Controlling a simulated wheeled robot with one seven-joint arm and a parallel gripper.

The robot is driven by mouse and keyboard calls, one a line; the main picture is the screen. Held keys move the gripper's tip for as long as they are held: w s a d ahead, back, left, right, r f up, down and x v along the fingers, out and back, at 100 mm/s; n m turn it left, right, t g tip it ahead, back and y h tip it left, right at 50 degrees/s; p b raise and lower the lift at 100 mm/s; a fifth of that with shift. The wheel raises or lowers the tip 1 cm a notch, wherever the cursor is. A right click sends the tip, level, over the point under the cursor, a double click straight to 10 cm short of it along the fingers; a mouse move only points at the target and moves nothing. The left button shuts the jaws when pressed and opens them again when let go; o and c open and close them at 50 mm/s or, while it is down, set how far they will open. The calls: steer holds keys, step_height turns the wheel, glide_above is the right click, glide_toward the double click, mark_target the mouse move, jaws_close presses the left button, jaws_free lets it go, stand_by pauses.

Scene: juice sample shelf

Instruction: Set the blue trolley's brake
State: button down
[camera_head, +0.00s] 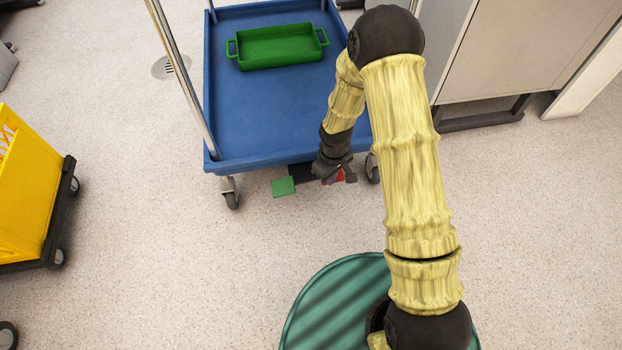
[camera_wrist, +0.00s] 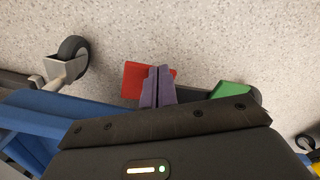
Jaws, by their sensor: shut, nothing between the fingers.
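The blue trolley (camera_head: 265,110) stands ahead of me, its edge also in the wrist view (camera_wrist: 60,110). Low on its near side are a green pedal (camera_head: 284,187) and a red pedal (camera_head: 328,182). In the wrist view the red pedal (camera_wrist: 133,80) is behind and left of the fingertips, and the green pedal (camera_wrist: 234,92) is to the right. My gripper (camera_head: 345,176) is shut and empty at the red pedal, partly covering it. Its purple fingers (camera_wrist: 159,72) overlap the red pedal's right part; I cannot tell whether they touch it.
A green tray (camera_head: 278,48) lies on the trolley's deck. Casters (camera_head: 230,194) stand under its near corners. A yellow crate (camera_head: 28,190) on a wheeled base is at the left. A grey cabinet (camera_head: 510,45) stands at the right. The floor in between is clear.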

steer(key=shift+f+b, duration=0.3)
steer(key=shift+f, duration=0.4)
stand_by(0.3)
steer(key=shift+r, duration=0.1)
step_height(320, 180, up, 7)
steer(key=p, duration=0.7)
stand_by(0.7)
